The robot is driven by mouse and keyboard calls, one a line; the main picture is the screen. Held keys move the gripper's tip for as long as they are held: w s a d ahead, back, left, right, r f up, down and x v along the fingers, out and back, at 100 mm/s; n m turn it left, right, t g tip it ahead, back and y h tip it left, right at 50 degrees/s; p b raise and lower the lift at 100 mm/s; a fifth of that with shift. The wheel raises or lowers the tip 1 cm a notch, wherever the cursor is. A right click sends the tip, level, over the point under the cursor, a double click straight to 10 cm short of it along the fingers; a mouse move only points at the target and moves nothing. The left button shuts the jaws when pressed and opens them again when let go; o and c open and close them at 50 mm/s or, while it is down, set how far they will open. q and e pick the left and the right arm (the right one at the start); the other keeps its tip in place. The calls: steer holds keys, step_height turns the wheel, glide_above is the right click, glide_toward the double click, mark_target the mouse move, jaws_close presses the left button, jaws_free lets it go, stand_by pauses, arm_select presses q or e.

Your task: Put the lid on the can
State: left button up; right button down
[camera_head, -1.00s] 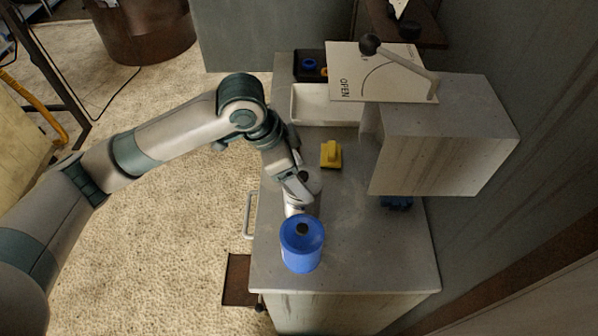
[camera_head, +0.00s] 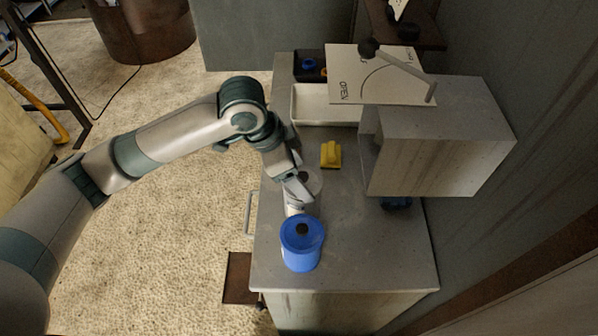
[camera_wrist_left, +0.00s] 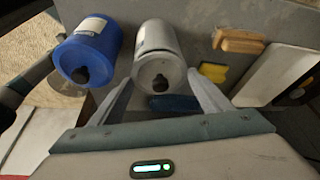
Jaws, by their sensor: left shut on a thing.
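A grey metal can (camera_wrist_left: 155,33) with a pale label shows in the left wrist view, and part of it shows in the head view behind the blue can. A grey lid (camera_wrist_left: 160,71) with a black knob is at its end facing the wrist camera. My left gripper (camera_wrist_left: 160,84) has a finger on each side of this lid and is shut on it; the fingers also show in the head view (camera_head: 297,198). The lid lines up with the can, but I cannot tell whether it is fully seated. My right gripper is not in view.
A blue can (camera_head: 301,252) with a black-knobbed blue lid stands close in front of the gripper. Behind are a yellow block (camera_head: 331,155), a white tray (camera_head: 325,104) and a dark bin (camera_head: 309,66). A grey box (camera_head: 440,140) overhangs the right of the counter (camera_head: 385,255), whose front right is clear.

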arm_select(q)
steer(key=shift+f+p, duration=0.15)
steer(key=shift+p, duration=0.75)
stand_by(1.4)
stand_by(0.4)
steer(key=o, duration=1.2)
steer(key=shift+o, duration=0.5)
steer(key=shift+r+p, duration=2.35)
steer(key=shift+p, duration=0.15)
steer(key=shift+r, duration=1.15)
